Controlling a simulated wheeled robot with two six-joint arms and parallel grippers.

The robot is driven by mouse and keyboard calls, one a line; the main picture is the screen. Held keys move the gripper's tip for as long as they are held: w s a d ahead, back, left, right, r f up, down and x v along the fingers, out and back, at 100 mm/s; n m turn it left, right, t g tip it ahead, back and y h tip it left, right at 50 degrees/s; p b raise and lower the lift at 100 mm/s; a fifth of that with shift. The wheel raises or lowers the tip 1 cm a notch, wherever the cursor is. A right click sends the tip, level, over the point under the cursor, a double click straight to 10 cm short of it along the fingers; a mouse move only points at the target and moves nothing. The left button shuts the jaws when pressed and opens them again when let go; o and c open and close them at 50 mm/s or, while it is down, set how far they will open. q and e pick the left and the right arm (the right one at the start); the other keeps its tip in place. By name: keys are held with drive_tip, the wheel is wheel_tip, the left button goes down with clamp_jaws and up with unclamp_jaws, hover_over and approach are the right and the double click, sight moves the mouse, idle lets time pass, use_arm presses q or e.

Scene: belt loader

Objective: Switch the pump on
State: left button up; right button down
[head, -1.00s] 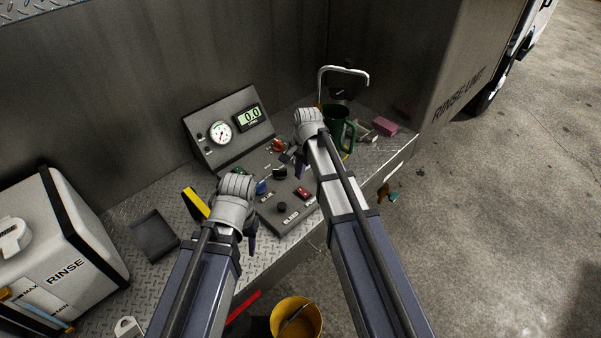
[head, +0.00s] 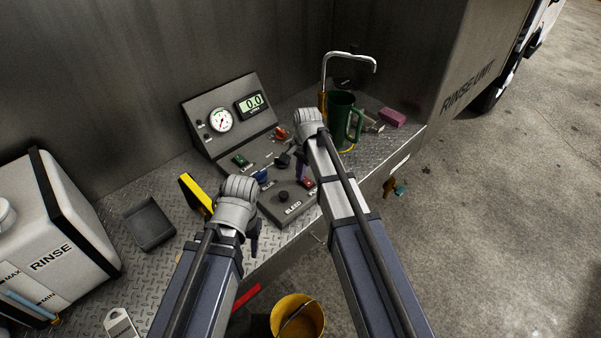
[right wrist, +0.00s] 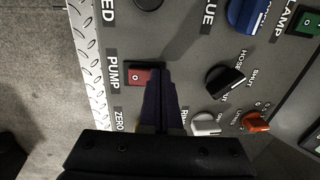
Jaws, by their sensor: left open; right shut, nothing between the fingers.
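The pump switch is a small red rocker beside the PUMP label on the grey control panel; it shows in the head view (head: 308,183) and the right wrist view (right wrist: 140,76). My right gripper (right wrist: 163,84) is shut and empty, its fingertips right beside the rocker and partly covering it. I cannot tell whether they touch, or which way the rocker is tipped. In the head view the right gripper (head: 301,172) points down over the panel. My left gripper (head: 254,238) is open, at the panel's front left; its fingers are mostly hidden by my wrist. The display (head: 251,103) reads 0.0.
Close to the switch are a black hose knob (right wrist: 226,80), a white knob (right wrist: 206,124) and an orange-red lever (right wrist: 256,122). A green lamp switch (head: 239,160) and a black bleed knob (head: 283,196) share the panel. A green jug (head: 341,118) stands behind my right wrist.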

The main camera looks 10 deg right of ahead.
use_arm(q)
drive_tip(key=shift+f, duration=0.15)
use_arm(e)
drive_tip(key=shift+w+f, duration=0.15)
drive_tip(key=shift+f, duration=0.1)
drive_tip(key=shift+r, duration=0.1)
use_arm(q)
drive_tip(key=shift+r+p, duration=0.3)
use_arm(e)
drive_tip(key=shift+s+d+r, duration=0.25)
drive_tip(key=shift+s+d, duration=0.1)
drive_tip(key=shift+s, duration=0.35)
use_arm(q)
drive_tip(key=shift+r, duration=0.1)
